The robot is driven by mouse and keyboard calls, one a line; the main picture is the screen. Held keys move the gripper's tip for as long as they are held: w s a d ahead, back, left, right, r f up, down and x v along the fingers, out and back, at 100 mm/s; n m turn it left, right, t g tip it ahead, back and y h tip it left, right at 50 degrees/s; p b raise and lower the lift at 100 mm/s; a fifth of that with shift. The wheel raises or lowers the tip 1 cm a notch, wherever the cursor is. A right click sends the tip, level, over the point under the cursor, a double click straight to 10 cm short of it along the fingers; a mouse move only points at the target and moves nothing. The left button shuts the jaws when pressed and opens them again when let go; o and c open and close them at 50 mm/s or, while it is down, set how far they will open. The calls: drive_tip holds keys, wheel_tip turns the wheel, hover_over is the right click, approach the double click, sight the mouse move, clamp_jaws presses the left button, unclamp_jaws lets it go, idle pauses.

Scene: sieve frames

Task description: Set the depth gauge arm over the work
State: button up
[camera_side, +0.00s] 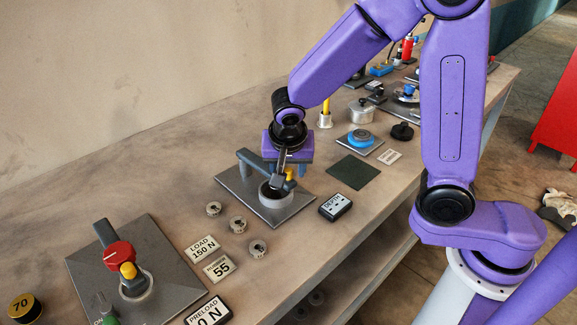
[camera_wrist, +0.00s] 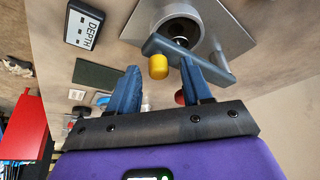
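The depth gauge station is a grey metal plate (camera_side: 241,189) with a round metal cup (camera_side: 277,198) on it. The dark gauge arm (camera_side: 252,161) reaches over the plate toward the cup and has a yellow knob (camera_side: 290,174) at its end. In the wrist view the gauge arm (camera_wrist: 170,47) shows with the knob (camera_wrist: 158,67) in front of the cup (camera_wrist: 180,28). My gripper (camera_wrist: 160,68) is open, its two blue fingers apart with the knob between their tips. In the side view my gripper (camera_side: 287,168) is just above the station and partly hides the arm.
The DEPTH display (camera_side: 335,206) stands right of the plate. A second station (camera_side: 125,270) with a red dial, small weights (camera_side: 237,224) and label cards (camera_side: 218,266) are at the front left. A dark green mat (camera_side: 353,172) and a blue round part (camera_side: 361,139) lie behind.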

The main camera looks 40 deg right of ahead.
drive_tip(key=v, duration=1.7)
drive_tip(key=shift+r, duration=0.2)
drive_tip(key=s+d+f+n+g+y, duration=0.1)
drive_tip(key=s+d+f+n, duration=0.5)
drive_tip(key=s+n, duration=0.3)
drive_tip(key=s+d+f+n+g+y, duration=0.2)
drive_tip(key=s+d+f+n, duration=0.3)
drive_tip(key=s+n, duration=0.5)
drive_tip(key=shift+s+d+f+n+y, duration=0.3)
drive_tip(key=shift+d+n, duration=0.45)
drive_tip(key=shift+n, duration=0.45)
